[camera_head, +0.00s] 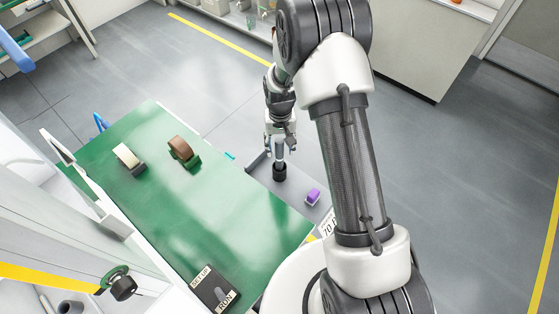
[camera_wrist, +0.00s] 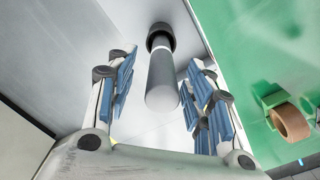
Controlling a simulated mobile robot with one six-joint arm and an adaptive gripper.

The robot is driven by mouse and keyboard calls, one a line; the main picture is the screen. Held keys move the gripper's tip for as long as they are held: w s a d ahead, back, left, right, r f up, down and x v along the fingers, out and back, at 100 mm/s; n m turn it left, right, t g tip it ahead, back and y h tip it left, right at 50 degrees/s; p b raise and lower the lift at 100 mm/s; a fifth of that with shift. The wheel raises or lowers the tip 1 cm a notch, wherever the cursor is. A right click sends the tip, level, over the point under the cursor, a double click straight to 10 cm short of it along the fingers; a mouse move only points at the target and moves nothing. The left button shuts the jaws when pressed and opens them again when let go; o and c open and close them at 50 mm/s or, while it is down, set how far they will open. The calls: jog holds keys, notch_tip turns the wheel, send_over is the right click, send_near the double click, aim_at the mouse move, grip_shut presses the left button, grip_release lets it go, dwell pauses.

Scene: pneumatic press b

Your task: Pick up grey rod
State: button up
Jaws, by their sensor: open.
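The grey rod (camera_wrist: 162,82) shows in the wrist view, with a black collar (camera_wrist: 160,37) at its far end. It lies between the two blue-padded fingers of my open gripper (camera_wrist: 160,70), with visible gaps on both sides. In the head view, my gripper (camera_head: 280,143) points down over the grey tray beside the green mat. The black end (camera_head: 279,173) shows just below the fingers; most of the rod is hidden there.
The grey tray (camera_head: 293,190) has raised walls and holds a purple block (camera_head: 313,197) near the rod. On the green mat (camera_head: 220,215) are a brown tape roll in a holder (camera_head: 182,150) and a pale roll (camera_head: 127,157). A switch box (camera_head: 215,289) sits at the front.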

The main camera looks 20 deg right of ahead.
aim_at(279, 160)
notch_tip(279, 160, down, 3)
jog(key=shift+a+f+b, duration=0.1)
jog(key=shift+b, duration=0.2)
jog(key=shift+c, duration=0.2)
grip_shut()
dwell(0.3)
